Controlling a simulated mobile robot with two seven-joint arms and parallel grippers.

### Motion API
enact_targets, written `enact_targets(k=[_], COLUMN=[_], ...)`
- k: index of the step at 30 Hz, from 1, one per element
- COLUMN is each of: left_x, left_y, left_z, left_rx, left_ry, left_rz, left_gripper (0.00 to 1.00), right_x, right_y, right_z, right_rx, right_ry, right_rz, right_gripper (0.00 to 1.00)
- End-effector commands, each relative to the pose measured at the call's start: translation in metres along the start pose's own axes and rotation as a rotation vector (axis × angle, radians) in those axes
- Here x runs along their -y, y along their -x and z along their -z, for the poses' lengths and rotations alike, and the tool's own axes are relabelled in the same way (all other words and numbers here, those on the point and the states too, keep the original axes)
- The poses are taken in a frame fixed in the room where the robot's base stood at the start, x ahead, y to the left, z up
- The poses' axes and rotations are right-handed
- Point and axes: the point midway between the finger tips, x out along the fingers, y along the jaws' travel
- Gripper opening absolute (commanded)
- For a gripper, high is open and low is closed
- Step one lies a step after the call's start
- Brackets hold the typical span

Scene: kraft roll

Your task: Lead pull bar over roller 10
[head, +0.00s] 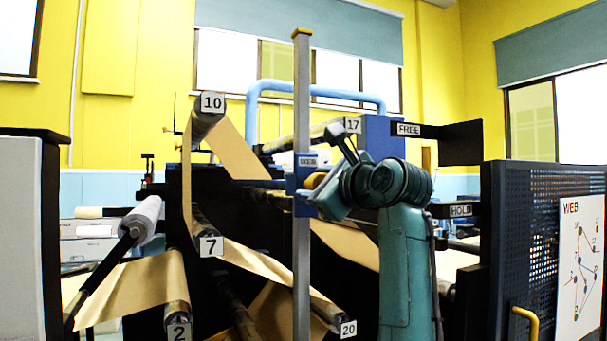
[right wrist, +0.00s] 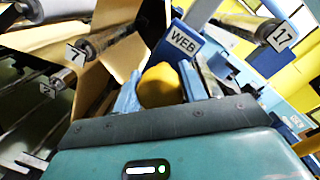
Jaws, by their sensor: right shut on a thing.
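The pull bar's blue block (head: 303,190), with a WEB tag, sits at the tall grey post in the head view. My right gripper (head: 318,184) is shut on its yellow knob, which shows between the fingers in the right wrist view (right wrist: 160,86). Roller 10 (head: 207,118) is up and left of the block. Brown paper (head: 238,150) rises on the roller's left side, passes over its top and slopes down right toward the bar. Roller 10 is out of the right wrist view. My left gripper is not in view.
Roller 7 (head: 204,222) and roller 20 (head: 335,318) are below, and roller 17 (head: 325,133) is behind. FREE (head: 408,129) and HOLD (head: 460,210) plates stand right of my arm. A dark perforated panel (head: 535,250) closes off the right.

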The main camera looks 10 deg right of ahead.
Motion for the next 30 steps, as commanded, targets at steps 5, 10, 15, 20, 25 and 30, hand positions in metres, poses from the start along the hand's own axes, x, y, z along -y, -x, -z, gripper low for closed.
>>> enact_targets(k=[5,10,15,20,25,30], left_x=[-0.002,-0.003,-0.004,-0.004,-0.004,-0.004], left_y=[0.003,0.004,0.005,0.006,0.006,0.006], left_z=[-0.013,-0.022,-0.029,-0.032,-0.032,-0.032], left_rx=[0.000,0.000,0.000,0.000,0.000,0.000], left_ry=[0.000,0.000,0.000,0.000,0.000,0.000], left_rz=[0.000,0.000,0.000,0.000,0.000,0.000], left_gripper=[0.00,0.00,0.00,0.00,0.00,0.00], right_x=[-0.008,-0.014,-0.020,-0.023,-0.022,-0.022], right_y=[0.003,0.004,0.006,0.007,0.007,0.007], right_z=[0.031,0.058,0.083,0.096,0.097,0.098], right_rx=[-0.001,-0.001,-0.002,0.000,0.000,-0.001], right_ry=[0.000,-0.001,0.000,0.000,0.001,0.001], right_rz=[0.004,0.004,0.004,0.004,0.005,0.005], right_gripper=[0.06,0.06,0.06,0.06,0.06,0.06])
